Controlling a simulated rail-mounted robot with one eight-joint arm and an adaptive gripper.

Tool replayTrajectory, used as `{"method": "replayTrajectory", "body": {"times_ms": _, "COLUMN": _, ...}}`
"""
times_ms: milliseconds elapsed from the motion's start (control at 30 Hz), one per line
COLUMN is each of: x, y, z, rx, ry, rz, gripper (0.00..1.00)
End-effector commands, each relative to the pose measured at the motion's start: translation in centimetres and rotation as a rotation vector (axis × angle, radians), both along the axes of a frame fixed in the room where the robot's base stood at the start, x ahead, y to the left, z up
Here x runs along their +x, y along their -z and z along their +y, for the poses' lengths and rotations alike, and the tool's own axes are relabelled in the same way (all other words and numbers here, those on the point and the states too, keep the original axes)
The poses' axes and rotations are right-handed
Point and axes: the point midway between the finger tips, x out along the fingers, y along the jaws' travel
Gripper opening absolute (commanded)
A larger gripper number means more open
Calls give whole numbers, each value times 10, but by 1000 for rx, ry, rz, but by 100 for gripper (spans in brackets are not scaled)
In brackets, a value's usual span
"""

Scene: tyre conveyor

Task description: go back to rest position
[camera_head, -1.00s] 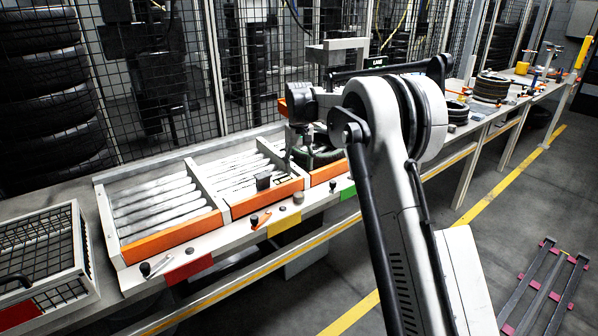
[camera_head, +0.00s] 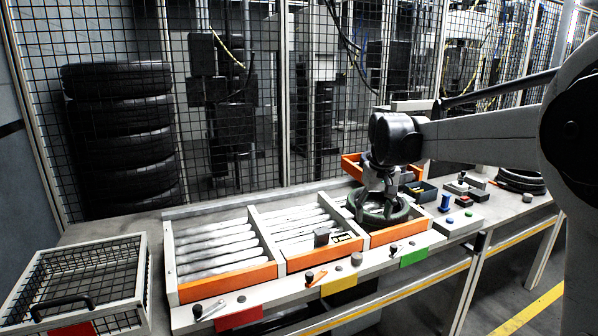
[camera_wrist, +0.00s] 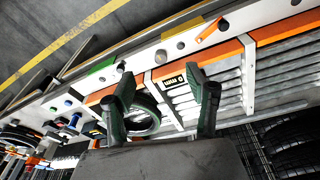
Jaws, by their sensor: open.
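My gripper (camera_head: 377,200) is over the right-hand roller bay of the conveyor, above a dark tyre (camera_head: 398,213) that lies in that bay. In the wrist view my gripper (camera_wrist: 160,88) has its two fingers wide apart with nothing between them. The tyre (camera_wrist: 145,118) shows there beside and partly behind the left finger. In the head view the gripper overlaps the tyre, and I cannot tell there whether they touch. My arm reaches in from the right edge of the head view.
The left roller bay (camera_head: 212,247) and middle roller bay (camera_head: 300,228) hold no tyre. A wire basket (camera_head: 80,280) stands at the left end. A mesh fence (camera_head: 240,150) runs behind, with stacked tyres (camera_head: 120,140) beyond it. A button box (camera_head: 455,222) and an orange bin (camera_head: 352,165) are near my gripper.

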Motion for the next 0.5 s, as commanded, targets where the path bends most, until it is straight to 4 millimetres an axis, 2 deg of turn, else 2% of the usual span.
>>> {"method": "replayTrajectory", "body": {"times_ms": 33, "x": -15, "y": -7, "z": 0, "rx": 1, "ry": 4, "rz": -14, "gripper": 52}}
{"method": "replayTrajectory", "body": {"times_ms": 200, "x": -60, "y": -24, "z": 0, "rx": 5, "ry": 21, "rz": -66, "gripper": 52}}
{"method": "replayTrajectory", "body": {"times_ms": 500, "x": -143, "y": -37, "z": 0, "rx": 14, "ry": 49, "rz": -159, "gripper": 52}}
